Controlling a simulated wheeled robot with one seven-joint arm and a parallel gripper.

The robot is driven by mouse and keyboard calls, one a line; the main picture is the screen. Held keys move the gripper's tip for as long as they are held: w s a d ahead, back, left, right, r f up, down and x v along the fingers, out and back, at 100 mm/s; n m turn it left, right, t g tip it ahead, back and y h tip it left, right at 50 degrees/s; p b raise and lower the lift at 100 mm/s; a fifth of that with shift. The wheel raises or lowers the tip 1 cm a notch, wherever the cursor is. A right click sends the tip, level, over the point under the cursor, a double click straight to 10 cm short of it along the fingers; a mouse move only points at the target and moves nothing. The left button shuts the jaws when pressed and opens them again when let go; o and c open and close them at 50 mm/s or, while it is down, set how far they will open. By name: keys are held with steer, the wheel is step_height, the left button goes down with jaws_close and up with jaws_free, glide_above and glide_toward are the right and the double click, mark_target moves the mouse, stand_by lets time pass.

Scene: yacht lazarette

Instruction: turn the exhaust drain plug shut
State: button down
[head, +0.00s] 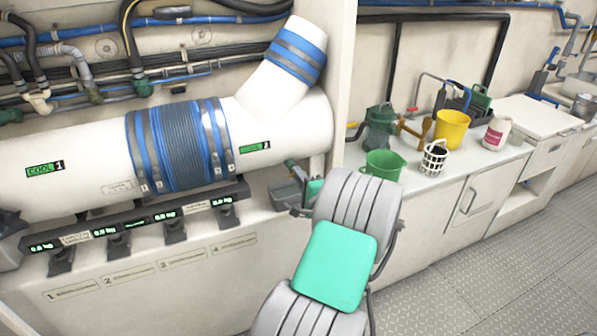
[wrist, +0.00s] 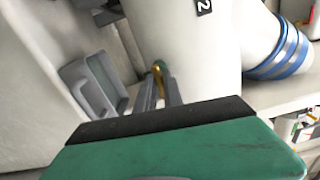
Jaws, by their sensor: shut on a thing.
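The exhaust drain plug (wrist: 158,66) shows in the wrist view as a small brass and green fitting at the side of the white exhaust pipe (wrist: 185,45). My gripper (wrist: 159,78) has its two grey fingers closed around it. How far the plug is turned cannot be told, as the fingers cover most of it. In the head view the white exhaust pipe (head: 75,165) runs along the left, and my arm reaches to its right end. The arm hides the fingertips and most of the plug there.
A grey open tray (wrist: 98,85) sits close left of my fingers. Blue-banded clamps (head: 180,145) and an angled branch (head: 290,55) are on the pipe. A white counter (head: 510,160) at right holds a green bucket (head: 383,165), a yellow bucket (head: 452,132) and a jug (head: 497,133). The floor at right is clear.

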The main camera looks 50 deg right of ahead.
steer(key=shift+m+p, duration=1.75)
steer(key=shift+m, duration=1.05)
steer(key=c, duration=1.5)
jaws_free()
steer(key=v, duration=0.8)
steer(key=shift+b, duration=0.35)
